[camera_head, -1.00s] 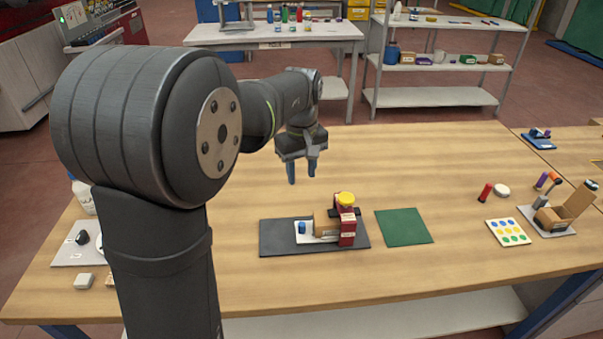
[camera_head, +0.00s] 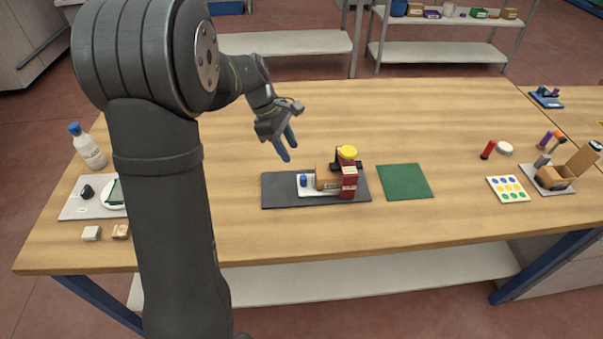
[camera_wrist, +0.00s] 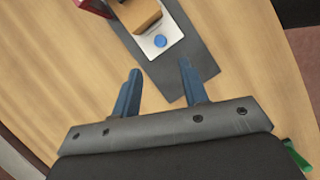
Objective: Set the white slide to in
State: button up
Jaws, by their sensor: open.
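The white slide (camera_head: 305,191) is a flat plate with a blue knob (camera_head: 303,180) on its left end. It lies on a dark grey base (camera_head: 283,191), left of a red upright block (camera_head: 349,182) with a yellow top. A brown block (camera_head: 325,181) stands at the slide's right part and hides some of it. In the wrist view the white slide (camera_wrist: 174,34) and blue knob (camera_wrist: 160,41) lie beyond my fingertips. My gripper (camera_head: 287,145) is open and empty, above and behind the base, tilted down to the right. It also shows in the wrist view (camera_wrist: 160,70), apart from the knob.
A green mat (camera_head: 405,182) lies right of the base. A dotted card (camera_head: 508,189), a red cylinder (camera_head: 488,150) and a grey-plate fixture (camera_head: 552,180) are farther right. A bottle (camera_head: 88,148) and a small tray (camera_head: 80,206) are at the left. The wood behind the base is clear.

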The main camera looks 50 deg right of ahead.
aim_at(304, 177)
jog(key=x, duration=1)
jog(key=shift+f, duration=0.1)
grip_shut()
